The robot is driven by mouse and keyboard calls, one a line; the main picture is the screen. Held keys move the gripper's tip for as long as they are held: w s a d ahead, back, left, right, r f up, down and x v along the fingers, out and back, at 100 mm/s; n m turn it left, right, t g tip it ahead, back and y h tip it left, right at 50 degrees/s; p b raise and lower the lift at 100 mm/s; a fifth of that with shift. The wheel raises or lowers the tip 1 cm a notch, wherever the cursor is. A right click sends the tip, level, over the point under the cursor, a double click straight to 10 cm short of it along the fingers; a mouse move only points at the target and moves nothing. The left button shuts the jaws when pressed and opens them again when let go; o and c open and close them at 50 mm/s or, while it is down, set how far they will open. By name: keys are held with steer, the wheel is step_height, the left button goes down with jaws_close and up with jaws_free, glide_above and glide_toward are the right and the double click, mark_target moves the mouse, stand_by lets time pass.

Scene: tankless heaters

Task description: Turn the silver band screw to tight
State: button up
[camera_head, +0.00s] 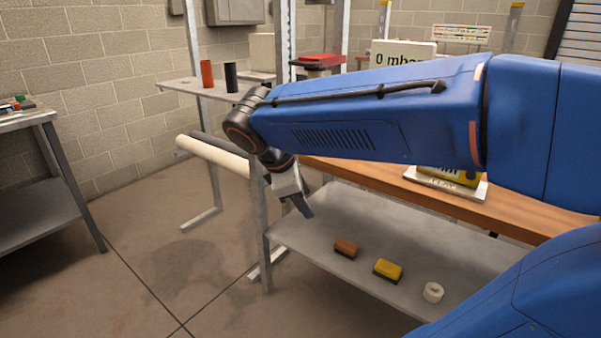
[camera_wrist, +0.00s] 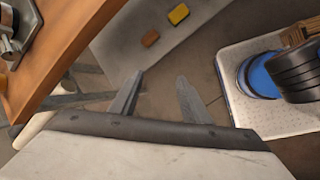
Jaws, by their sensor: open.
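My gripper (camera_head: 303,207) hangs beside the left end of the wooden workbench (camera_head: 380,178), above the grey lower shelf. The wrist view shows its two fingers (camera_wrist: 160,80) apart, with nothing between them. A silver metal part (camera_wrist: 9,42) sits on the bench top at the upper left edge of the wrist view, cut off by the frame. I cannot tell whether it carries the silver band screw. My arm hides much of the bench top in the head view, and no band screw can be made out there.
The lower shelf (camera_head: 310,228) holds a brown block (camera_head: 346,248), a yellow sponge (camera_head: 388,269) and a white roll (camera_head: 433,292). Red (camera_head: 207,73) and black (camera_head: 231,77) cylinders stand on a rear shelf. A grey side table (camera_head: 40,190) stands left. Floor between is clear.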

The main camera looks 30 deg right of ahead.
steer(key=w+a+r+n+t+h, duration=0.1)
steer(key=w+r+n+h, duration=0.4)
steer(key=w, duration=0.6)
steer(key=w+a+r+n+t+h, duration=0.1)
steer(key=w+r+n+h, duration=0.1)
steer(key=w+r+n, duration=0.65)
steer(key=shift+m, duration=0.85)
steer(key=x, duration=0.6)
steer(key=w+x, duration=0.1)
steer(key=x, duration=0.5)
steer(key=w+a+x, duration=0.1)
steer(key=x, duration=0.4)
steer(key=shift+w+d+f, duration=0.1)
steer(key=shift+d+f, duration=0.3)
steer(key=shift+f, duration=0.1)
steer(key=c, duration=1)
